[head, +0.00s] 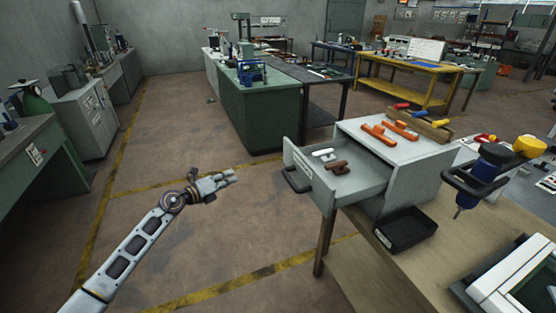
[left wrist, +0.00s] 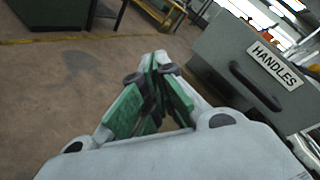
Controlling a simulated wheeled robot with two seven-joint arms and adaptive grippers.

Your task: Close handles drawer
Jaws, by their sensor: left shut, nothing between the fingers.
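The handles drawer (head: 345,182) is a grey drawer pulled out to the left from a grey cabinet (head: 385,150) on the workbench. It holds a white handle (head: 324,154) and a brown handle (head: 337,168). Its front has a dark pull (head: 297,180). In the left wrist view the drawer front (left wrist: 225,55) shows a "HANDLES" label (left wrist: 275,65) and the dark pull (left wrist: 255,86). My left gripper (head: 234,175) is shut and empty, left of the drawer front and apart from it. In the left wrist view its fingertips (left wrist: 160,58) meet. My right gripper is not in view.
Orange handles (head: 378,134) lie on the cabinet top. A black tray (head: 405,229) and a blue drill (head: 490,170) are on the wooden workbench (head: 370,270). A green cabinet (head: 260,115) stands behind. The floor around my left arm is clear.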

